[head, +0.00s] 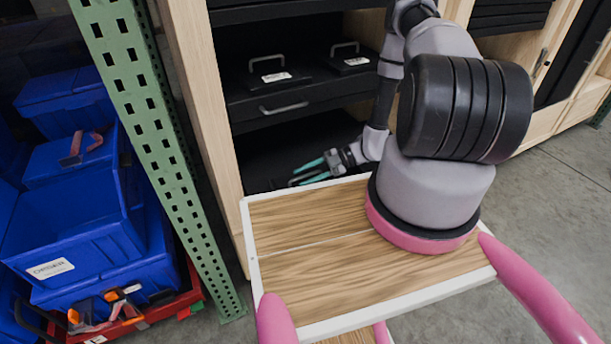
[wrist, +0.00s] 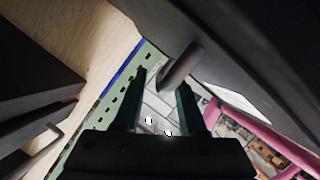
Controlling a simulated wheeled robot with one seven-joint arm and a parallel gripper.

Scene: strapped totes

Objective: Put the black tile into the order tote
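The order tote (head: 75,235) is a blue bin with a white label reading ORDER, at the left of the head view behind a green perforated post. I cannot pick out the black tile in either view. My gripper (head: 308,174), with teal fingers, is low in front of the dark cabinet, below a black drawer with a grey bar handle (head: 284,108). In the wrist view my gripper (wrist: 162,80) has its fingers apart. A grey handle (wrist: 181,67) on a dark panel shows at the fingertips; I cannot tell whether they touch it.
The green post (head: 150,130) stands between the totes and the wooden cabinet side (head: 200,100). Other blue totes (head: 65,95) are stacked at the left, strapped, above a red base (head: 130,322). Black cases with handles (head: 268,78) sit above the drawer. Bare floor (head: 560,220) lies to the right.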

